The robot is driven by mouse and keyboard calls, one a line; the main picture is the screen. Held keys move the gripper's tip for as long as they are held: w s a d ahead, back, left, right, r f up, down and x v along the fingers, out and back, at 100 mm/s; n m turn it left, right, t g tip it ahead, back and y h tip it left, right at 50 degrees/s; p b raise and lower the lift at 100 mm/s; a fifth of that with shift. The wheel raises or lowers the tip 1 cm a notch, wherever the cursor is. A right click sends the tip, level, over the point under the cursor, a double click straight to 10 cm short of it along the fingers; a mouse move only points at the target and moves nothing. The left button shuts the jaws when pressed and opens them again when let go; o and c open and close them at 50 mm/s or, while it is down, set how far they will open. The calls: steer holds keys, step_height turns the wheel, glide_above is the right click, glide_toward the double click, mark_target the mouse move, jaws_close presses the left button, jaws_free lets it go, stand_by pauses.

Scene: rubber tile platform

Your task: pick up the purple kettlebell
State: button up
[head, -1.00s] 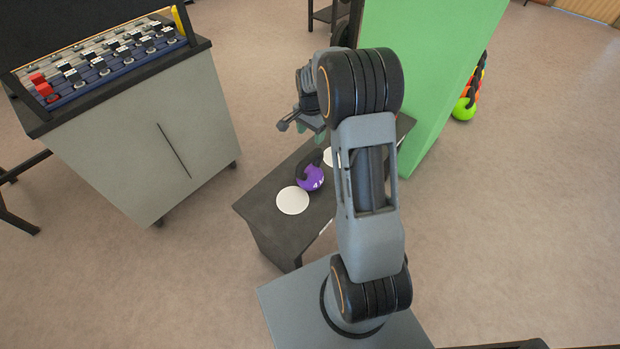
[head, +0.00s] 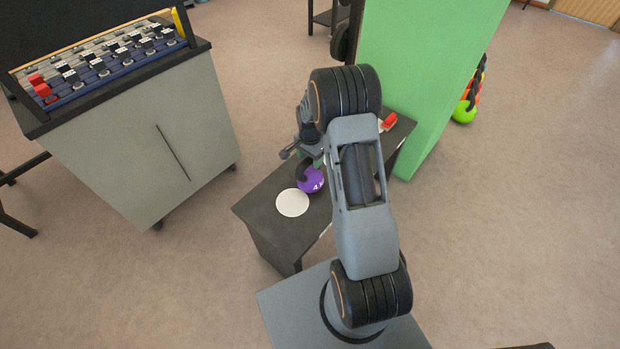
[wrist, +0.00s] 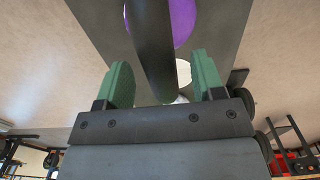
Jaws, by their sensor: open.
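The purple kettlebell (head: 311,181) sits on a low dark bench (head: 262,228), with its black handle partly hidden by my gripper in the head view. My gripper (head: 313,160) is just above and over the handle. In the wrist view, its two green fingers (wrist: 163,82) are open and wide apart. The kettlebell's black handle reaches down between them, with a gap on either side. The purple body (wrist: 182,22) shows beyond the fingertips, at the top of the wrist view.
A white disc (head: 293,203) lies beside the kettlebell on the bench. A red object (head: 390,120) lies at the bench's far end, near a green panel (head: 425,75). Bare floor lies between.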

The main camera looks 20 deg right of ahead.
steer(key=shift+f, duration=0.5)
steer(key=shift+c, duration=0.3)
jaws_close()
steer(key=shift+w+d+r, duration=0.1)
steer(key=shift+w+r, duration=0.2)
steer(key=shift+r, duration=0.05)
